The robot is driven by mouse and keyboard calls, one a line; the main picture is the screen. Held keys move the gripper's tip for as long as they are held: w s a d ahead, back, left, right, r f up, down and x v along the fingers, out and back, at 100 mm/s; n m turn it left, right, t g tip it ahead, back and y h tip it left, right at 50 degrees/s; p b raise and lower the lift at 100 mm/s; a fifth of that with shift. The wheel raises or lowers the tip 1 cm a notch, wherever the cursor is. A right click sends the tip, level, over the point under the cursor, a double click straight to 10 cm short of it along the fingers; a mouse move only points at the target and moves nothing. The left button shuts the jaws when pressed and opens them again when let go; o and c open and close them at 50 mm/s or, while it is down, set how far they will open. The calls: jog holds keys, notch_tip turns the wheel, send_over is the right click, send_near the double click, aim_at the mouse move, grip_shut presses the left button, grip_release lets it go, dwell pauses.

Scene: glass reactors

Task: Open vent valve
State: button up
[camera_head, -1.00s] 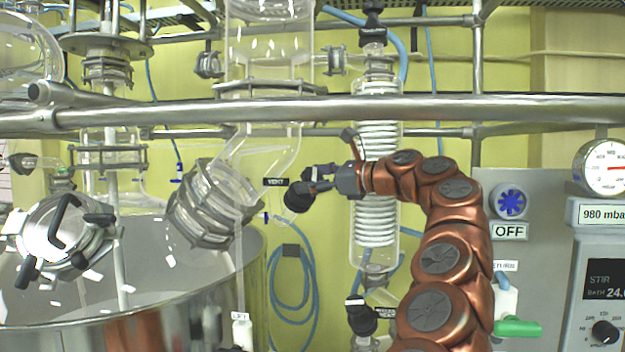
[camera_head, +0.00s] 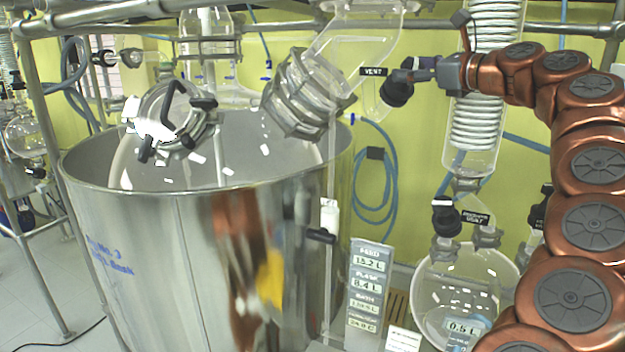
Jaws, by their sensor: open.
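The vent valve is a black knob (camera_head: 396,90) on the glass neck, beside a black label reading VENT (camera_head: 373,71). My gripper (camera_head: 412,75) comes in from the right, with its dark fingers at the knob's upper right side. It is open. I cannot tell whether the fingers touch the knob, since they overlap it in this view and both are dark.
A large steel vessel (camera_head: 190,260) fills the lower left. A clamped glass elbow (camera_head: 300,95) stands left of the knob. A coiled glass condenser (camera_head: 480,115) is behind my arm. A receiving flask (camera_head: 455,285) and a readout sign (camera_head: 366,290) sit below.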

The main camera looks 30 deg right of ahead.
jog(key=shift+a+f+m+t+h+b, duration=0.15)
jog(key=shift+m+h+b, duration=0.25)
jog(key=shift+m+h, duration=0.4)
jog(key=shift+m+t+h+b, duration=0.15)
jog(key=shift+m+h+b, duration=0.2)
jog(key=shift+m+h, duration=0.45)
jog(key=shift+s+m, duration=0.1)
jog(key=shift+m, duration=0.5)
jog(key=shift+m+h, duration=1.8)
jog(key=shift+m, duration=0.3)
jog(key=b+v, duration=0.3)
jog(key=v, duration=0.5)
jog(key=w+a+f+n+g+y, duration=0.3)
jog(key=a+f+n, duration=0.5)
jog(key=a, duration=0.3)
jog(key=w+a+f+n+g+y, duration=0.3)
jog(key=a+f+n, duration=0.4)
jog(key=a+f, duration=0.2)
jog(key=shift+w+a+f+n, duration=0.2)
jog(key=shift+a+f+n, duration=0.2)
jog(key=shift+a, duration=1)
